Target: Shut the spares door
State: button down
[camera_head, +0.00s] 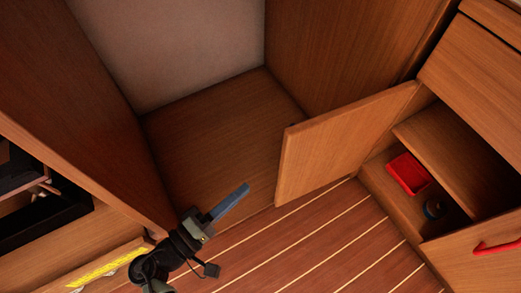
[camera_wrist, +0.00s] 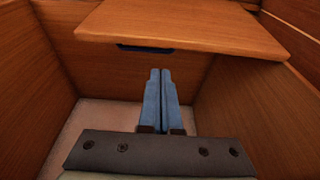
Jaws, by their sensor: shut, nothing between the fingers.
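A wooden door (camera_head: 340,145) stands open at the front right of a tall wooden compartment (camera_head: 215,130). No label shows on it, so I cannot tell for certain that it is the spares door. My gripper (camera_head: 232,202) is shut and empty, with blue fingers, to the left of the door and apart from it, by the compartment's front edge. In the wrist view the shut fingers (camera_wrist: 160,100) point toward a wooden panel (camera_wrist: 185,25), which looks like the same door. A dark blue handle (camera_wrist: 145,48) shows below its edge.
At the right, an open cupboard holds a red tray (camera_head: 408,174) and a dark round item (camera_head: 435,208). A panel with a red handle (camera_head: 497,246) is below. Black bins (camera_head: 45,215) sit at the left. The striped floor (camera_head: 320,235) is clear.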

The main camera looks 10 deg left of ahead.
jog(key=b+x, duration=0.4)
jog(key=x, duration=0.5)
jog(key=shift+w+d, duration=0.2)
jog(key=shift+d, duration=0.1)
jog(key=shift+s, duration=0.1)
